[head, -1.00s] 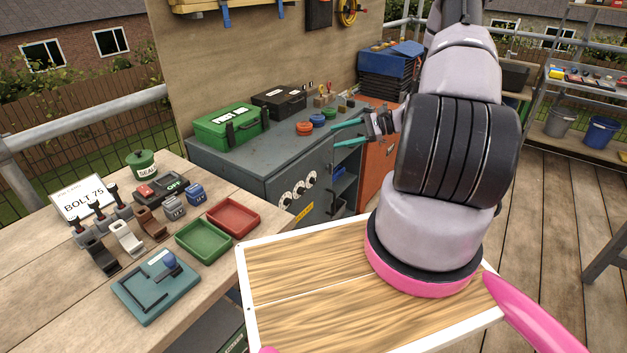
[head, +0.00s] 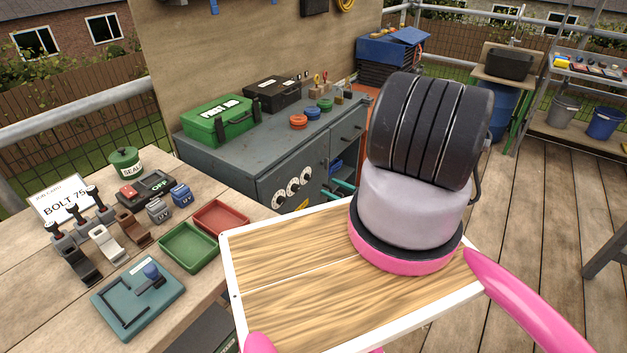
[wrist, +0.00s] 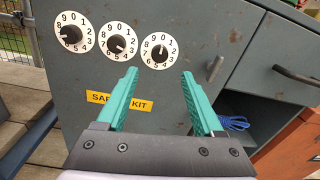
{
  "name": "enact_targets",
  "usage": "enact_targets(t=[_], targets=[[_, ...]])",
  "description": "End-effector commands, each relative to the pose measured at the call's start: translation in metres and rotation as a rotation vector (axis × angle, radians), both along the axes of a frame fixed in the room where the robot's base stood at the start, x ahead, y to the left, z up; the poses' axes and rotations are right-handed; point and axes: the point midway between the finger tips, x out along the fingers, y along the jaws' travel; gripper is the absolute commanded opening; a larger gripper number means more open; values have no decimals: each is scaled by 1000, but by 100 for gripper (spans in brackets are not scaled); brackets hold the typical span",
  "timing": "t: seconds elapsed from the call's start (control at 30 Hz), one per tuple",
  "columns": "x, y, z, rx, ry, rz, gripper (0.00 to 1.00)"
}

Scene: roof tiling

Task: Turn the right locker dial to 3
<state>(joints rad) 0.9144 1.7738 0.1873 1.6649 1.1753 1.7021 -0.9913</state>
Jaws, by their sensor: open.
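Three white number dials with dark knobs are on the grey locker front. The right dial (wrist: 161,52) is in the upper middle of the wrist view; its pointer appears to be up, near 0. The middle dial (wrist: 118,42) and left dial (wrist: 74,33) are to its left. The dials also show in the head view, with the right dial (head: 305,174) nearest my fingers. My gripper (wrist: 158,73) is open and empty, its teal fingers either side of the right dial's column and below it in the picture. No contact is visible. In the head view my gripper (head: 343,187) is mostly hidden.
A yellow label (wrist: 118,102) sits below the dials. A metal latch (wrist: 215,67) and a drawer handle (wrist: 297,75) stick out to the right. An open shelf holds blue cord (wrist: 233,122). A workbench with trays (head: 188,247) stands left in the head view.

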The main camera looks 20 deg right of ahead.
Motion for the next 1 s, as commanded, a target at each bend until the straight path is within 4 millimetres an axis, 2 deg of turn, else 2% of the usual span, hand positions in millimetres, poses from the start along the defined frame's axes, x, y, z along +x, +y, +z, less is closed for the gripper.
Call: enact_targets(t=[0.2,0.4,0.6,0.83,0.87,1.0], targets=[[37,24,0,-1,-1,5,69],[62,39,0,-1,0,4,69],[72,45,0,0,2,2,69],[73,45,0,0,2,2,69],[73,45,0,-1,1,2,65],[72,45,0,0,2,2,11]])
